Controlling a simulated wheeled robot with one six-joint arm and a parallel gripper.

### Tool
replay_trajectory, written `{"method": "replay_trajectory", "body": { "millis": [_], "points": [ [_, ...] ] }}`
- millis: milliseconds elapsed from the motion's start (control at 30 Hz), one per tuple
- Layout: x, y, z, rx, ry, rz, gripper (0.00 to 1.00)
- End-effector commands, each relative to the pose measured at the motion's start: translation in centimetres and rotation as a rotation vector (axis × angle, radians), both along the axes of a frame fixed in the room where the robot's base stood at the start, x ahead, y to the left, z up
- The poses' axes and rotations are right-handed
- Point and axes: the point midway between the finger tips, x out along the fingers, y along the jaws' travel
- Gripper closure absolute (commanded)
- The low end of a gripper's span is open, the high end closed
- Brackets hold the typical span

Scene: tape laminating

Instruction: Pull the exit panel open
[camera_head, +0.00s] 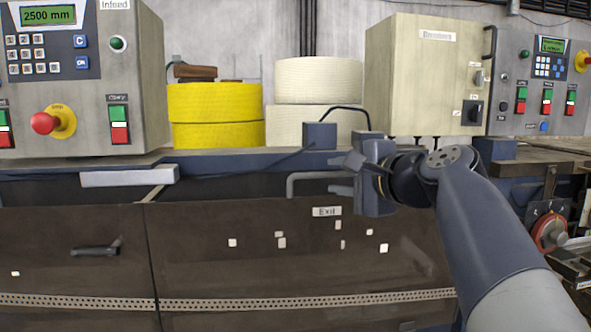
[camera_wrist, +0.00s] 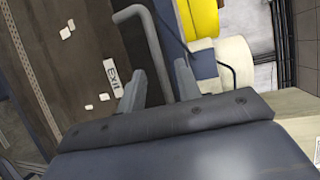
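The exit panel (camera_head: 250,270) is a dark brown front panel with a white "Exit" label (camera_head: 327,211) near its top. It looks closed, hanging flat below the blue machine edge. A grey bent bar handle (camera_head: 300,178) stands at its top edge. My gripper (camera_head: 337,176) reaches in from the right, with its two fingers apart, one above and one below the handle's right end. In the wrist view the handle (camera_wrist: 148,42) runs between the open fingers (camera_wrist: 158,82), with a gap visible. Whether a finger touches the bar cannot be told. The handle's right end is partly hidden by the gripper.
Another brown panel (camera_head: 70,245) with a dark handle is at the left. Yellow rolls (camera_head: 215,115) and white rolls (camera_head: 318,82) stand on the machine behind. Control boxes (camera_head: 425,75) flank them. A red-rimmed dial (camera_head: 550,231) is at the right. The space before the panel looks clear.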

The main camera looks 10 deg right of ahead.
Motion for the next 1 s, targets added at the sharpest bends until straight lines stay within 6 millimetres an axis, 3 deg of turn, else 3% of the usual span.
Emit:
{"method": "replay_trajectory", "body": {
  "millis": [100, 300, 700, 1000],
  "points": [
    [2.1, 1.0, -0.3, 0.001, 0.003, 0.004, 0.67],
    [4.3, 1.8, -0.8, -0.001, 0.002, 0.001, 0.67],
    [4.9, 2.0, -1.0, -0.001, 0.001, -0.001, 0.68],
    [4.8, 2.0, -1.0, -0.001, 0.001, -0.001, 0.93]
  ]
}}
